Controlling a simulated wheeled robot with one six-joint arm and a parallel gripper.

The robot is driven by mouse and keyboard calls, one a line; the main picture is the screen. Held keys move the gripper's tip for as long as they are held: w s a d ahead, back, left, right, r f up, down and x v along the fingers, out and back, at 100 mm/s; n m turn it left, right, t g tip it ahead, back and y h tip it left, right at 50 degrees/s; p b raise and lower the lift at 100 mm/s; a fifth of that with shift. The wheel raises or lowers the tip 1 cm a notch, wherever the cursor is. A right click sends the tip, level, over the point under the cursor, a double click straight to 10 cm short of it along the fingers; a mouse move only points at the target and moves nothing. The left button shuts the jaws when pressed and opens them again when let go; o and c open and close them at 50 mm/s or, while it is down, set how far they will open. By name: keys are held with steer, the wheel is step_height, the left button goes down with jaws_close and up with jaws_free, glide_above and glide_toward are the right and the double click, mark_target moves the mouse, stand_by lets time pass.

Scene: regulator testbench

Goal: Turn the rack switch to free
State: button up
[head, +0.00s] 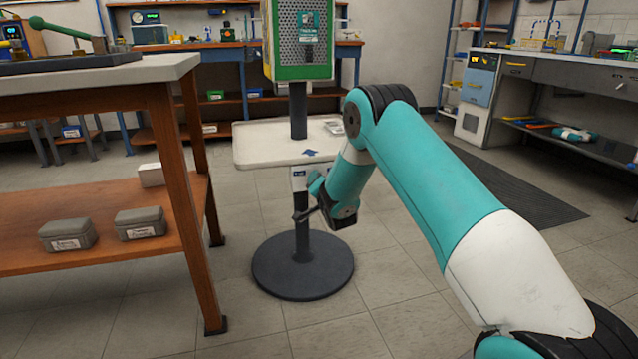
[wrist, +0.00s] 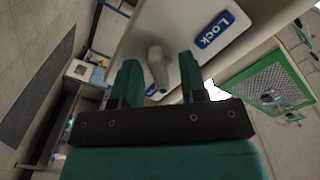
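The rack switch is a grey lever (wrist: 158,66) on a pale panel in the wrist view. A blue LOCK label (wrist: 215,30) is beside it, to the upper right. A second blue label (wrist: 156,90) is partly hidden near my fingers, and I cannot read it. My gripper (wrist: 159,72) is open, with one teal finger on each side of the lever and visible gaps between. In the head view my gripper (head: 312,200) is at the post below the white tray, by a small labelled panel (head: 299,172). The lever itself cannot be made out there.
The white tray (head: 262,148) juts out just above my gripper. The post stands on a round dark base (head: 303,268) and carries a green-framed perforated box (head: 300,45). A wooden bench (head: 170,100) stands on the left. The floor (head: 410,320) in front is clear.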

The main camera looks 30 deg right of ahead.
steer(key=b+v, duration=1.4)
steer(key=v, duration=0.3)
steer(key=shift+s+b, duration=0.2)
steer(key=shift+b, duration=0.2)
steer(key=shift+r, duration=0.1)
